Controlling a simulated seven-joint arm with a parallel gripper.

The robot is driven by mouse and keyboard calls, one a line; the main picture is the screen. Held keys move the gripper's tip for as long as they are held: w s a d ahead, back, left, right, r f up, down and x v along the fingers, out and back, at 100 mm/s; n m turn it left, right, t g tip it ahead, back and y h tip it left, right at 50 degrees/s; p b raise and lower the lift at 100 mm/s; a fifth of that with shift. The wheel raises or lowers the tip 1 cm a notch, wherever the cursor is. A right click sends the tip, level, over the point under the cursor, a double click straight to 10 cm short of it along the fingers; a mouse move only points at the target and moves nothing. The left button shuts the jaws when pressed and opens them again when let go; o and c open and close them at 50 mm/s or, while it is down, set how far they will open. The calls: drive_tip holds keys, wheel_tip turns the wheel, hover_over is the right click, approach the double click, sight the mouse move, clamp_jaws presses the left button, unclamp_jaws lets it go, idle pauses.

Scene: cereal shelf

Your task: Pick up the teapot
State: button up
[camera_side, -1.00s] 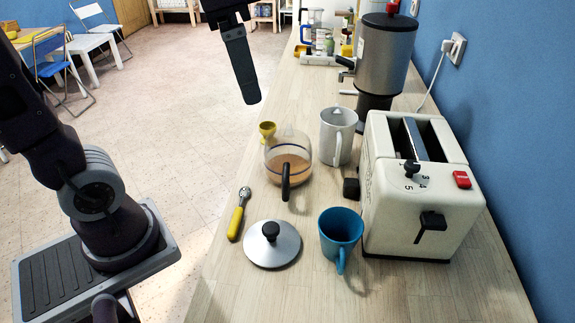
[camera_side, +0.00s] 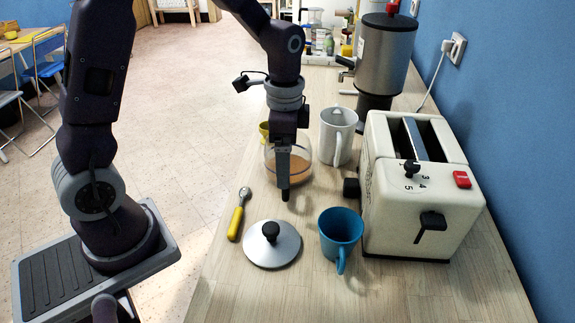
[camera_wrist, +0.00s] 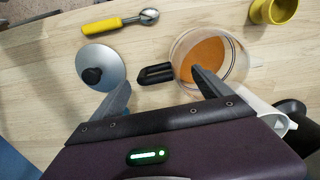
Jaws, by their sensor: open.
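The teapot is a clear glass pot (camera_side: 304,170) with orange-brown liquid and a black handle. In the side view it stands on the counter, partly hidden behind my gripper (camera_side: 284,178). The wrist view shows the teapot (camera_wrist: 205,50) at upper right, its black handle (camera_wrist: 156,74) pointing left. My gripper (camera_wrist: 161,78) is open and empty, pointing down over the handle. The handle appears between the two fingertips in the wrist view; I cannot tell whether they touch it. The silver lid (camera_side: 271,245) with a black knob lies separately on the counter.
A yellow-handled scoop (camera_side: 237,215) lies left of the lid. A white mug (camera_side: 334,135) stands close right of the teapot. A blue mug (camera_side: 340,228), a toaster (camera_side: 420,200) and a coffee machine (camera_side: 384,60) stand farther right. A yellow cup (camera_wrist: 272,11) is near the teapot.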

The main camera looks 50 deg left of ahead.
drive_tip(key=f, duration=0.7)
drive_tip(key=shift+s+d+f, duration=0.1)
drive_tip(key=shift+s+d, duration=0.05)
drive_tip(key=shift+d, duration=0.2)
clamp_jaws()
